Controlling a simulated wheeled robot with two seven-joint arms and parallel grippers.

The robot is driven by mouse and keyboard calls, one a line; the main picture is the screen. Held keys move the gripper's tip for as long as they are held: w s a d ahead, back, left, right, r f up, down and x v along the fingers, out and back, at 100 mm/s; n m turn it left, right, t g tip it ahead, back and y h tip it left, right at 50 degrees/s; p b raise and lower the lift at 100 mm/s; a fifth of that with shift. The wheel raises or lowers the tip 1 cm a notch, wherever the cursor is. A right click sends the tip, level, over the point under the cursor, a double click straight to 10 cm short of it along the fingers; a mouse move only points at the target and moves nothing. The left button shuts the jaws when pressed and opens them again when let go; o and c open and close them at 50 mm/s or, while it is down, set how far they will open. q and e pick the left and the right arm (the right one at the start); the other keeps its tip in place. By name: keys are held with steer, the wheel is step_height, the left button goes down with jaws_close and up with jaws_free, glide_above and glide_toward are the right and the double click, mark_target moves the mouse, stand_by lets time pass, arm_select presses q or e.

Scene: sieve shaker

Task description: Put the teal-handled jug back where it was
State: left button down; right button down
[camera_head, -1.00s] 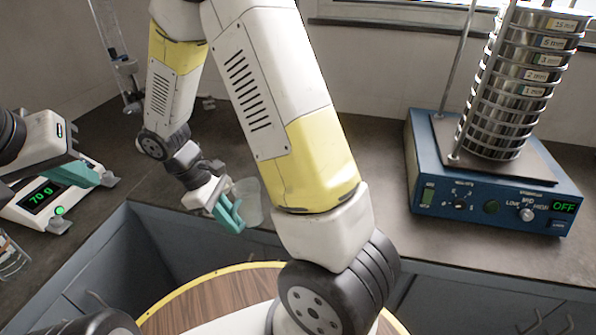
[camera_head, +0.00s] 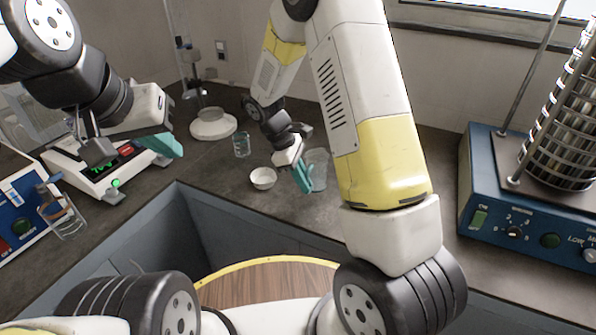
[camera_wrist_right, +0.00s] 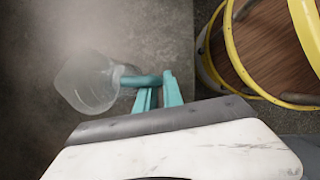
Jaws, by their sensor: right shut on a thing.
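The clear jug (camera_head: 319,165) is over the counter behind the corner of its front edge. My right gripper (camera_head: 303,180) is beside it, its teal fingers shut on the jug's handle. In the right wrist view the jug (camera_wrist_right: 88,84) looks empty, and its teal handle (camera_wrist_right: 140,80) runs into the fingers (camera_wrist_right: 159,95). I cannot tell whether the jug's base touches the counter. My left gripper (camera_head: 163,145) is above the right end of the scale (camera_head: 112,172), with nothing visible in it; its finger gap is hidden.
A white bowl (camera_head: 263,178) and a small glass beaker (camera_head: 242,145) stand left of the jug. A white-based stand (camera_head: 213,125) is behind them. The blue sieve shaker (camera_head: 490,195) is at the right. Another blue device (camera_head: 20,222) and a glass vessel (camera_head: 68,220) are at far left.

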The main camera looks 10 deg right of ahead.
steer(key=shift+w+d+f, duration=0.15)
steer(key=shift+w+f, duration=0.15)
steer(key=shift+f, duration=0.6)
steer(key=shift+w+d+f, duration=0.1)
steer(key=shift+w+f, duration=0.15)
steer(key=shift+f, duration=0.65)
steer(key=shift+f, duration=0.15)
steer(key=c, duration=1.5)
jaws_free()
